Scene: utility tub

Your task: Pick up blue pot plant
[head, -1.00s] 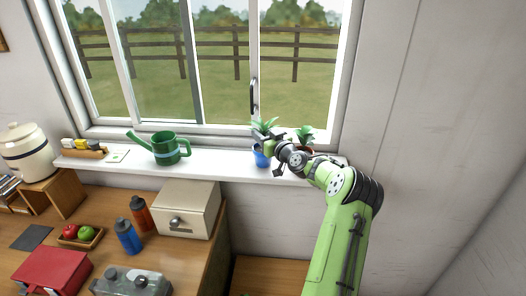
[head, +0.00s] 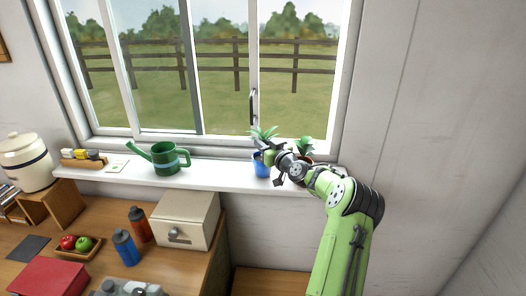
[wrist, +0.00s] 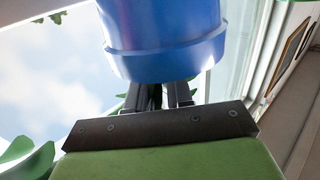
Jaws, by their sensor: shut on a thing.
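The blue pot plant (head: 260,168) has spiky green leaves and is at the right part of the white windowsill in the head view. My gripper (head: 271,157) reaches it from the right and is shut on it. In the wrist view the blue pot (wrist: 165,40) fills the upper middle, with the dark fingers (wrist: 158,95) against it and partly hidden behind it. The pot looks close to upright. I cannot tell whether its base touches the sill.
A second plant (head: 304,148) in a reddish-brown pot stands just right, partly hidden by my arm. A green watering can (head: 166,160) stands left on the windowsill (head: 215,174). The window (head: 225,70) is close behind. The sill between can and blue pot is clear.

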